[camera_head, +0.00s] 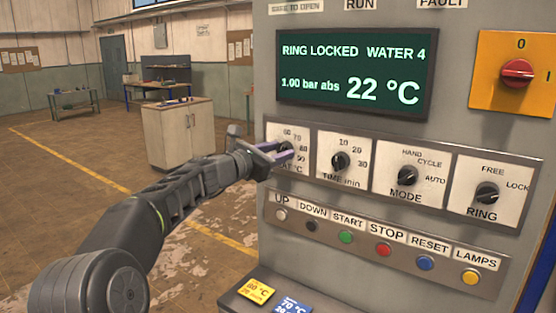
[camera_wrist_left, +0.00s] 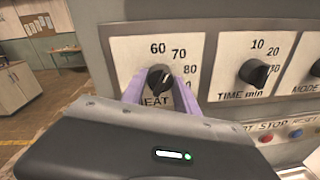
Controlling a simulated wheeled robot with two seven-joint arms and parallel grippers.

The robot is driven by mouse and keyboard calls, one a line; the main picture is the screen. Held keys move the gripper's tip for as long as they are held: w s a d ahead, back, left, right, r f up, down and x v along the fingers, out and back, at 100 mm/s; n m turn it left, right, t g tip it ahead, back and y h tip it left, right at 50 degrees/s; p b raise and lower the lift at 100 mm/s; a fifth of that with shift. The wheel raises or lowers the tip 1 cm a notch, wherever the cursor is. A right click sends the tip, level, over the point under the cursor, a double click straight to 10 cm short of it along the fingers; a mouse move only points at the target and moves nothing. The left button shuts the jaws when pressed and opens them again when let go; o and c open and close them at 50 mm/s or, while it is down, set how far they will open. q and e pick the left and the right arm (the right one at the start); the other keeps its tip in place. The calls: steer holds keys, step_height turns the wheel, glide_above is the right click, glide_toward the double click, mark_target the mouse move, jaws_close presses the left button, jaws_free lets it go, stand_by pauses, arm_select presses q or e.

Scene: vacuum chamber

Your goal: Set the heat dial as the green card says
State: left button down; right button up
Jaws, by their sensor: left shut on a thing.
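The heat dial (camera_head: 284,147) is a black knob on a white plate at the left end of the dial row. It also shows in the left wrist view (camera_wrist_left: 160,77), with 60, 70, 80 and a partly hidden 90 around it. My left gripper (camera_head: 281,152) is shut on this knob, its purple fingers on either side. In the left wrist view, I cannot tell exactly which number the knob points to. A yellow card (camera_head: 257,291) and a blue card (camera_head: 291,305) lie on the ledge below. No green card shows. My right gripper is not in view.
The display (camera_head: 355,75) reads RING LOCKED, WATER 4, 1.00 bar abs, 22 °C. Time (camera_head: 340,161), mode (camera_head: 405,176) and ring (camera_head: 487,193) dials are to the right. Several push buttons sit below. A red switch (camera_head: 516,73) is upper right. Open floor lies left.

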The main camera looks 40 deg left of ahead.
arm_select(q)
steer(key=shift+d+m+y+b, duration=0.1)
steer(key=shift+m+y+b, duration=0.4)
steer(key=shift+m+b, duration=3.05)
steer(key=shift+d+m+y+b, duration=0.1)
steer(key=shift+m+y+b, duration=0.4)
steer(key=shift+m+b, duration=3.05)
steer(key=m+p, duration=0.3)
steer(key=c, duration=0.9)
jaws_free()
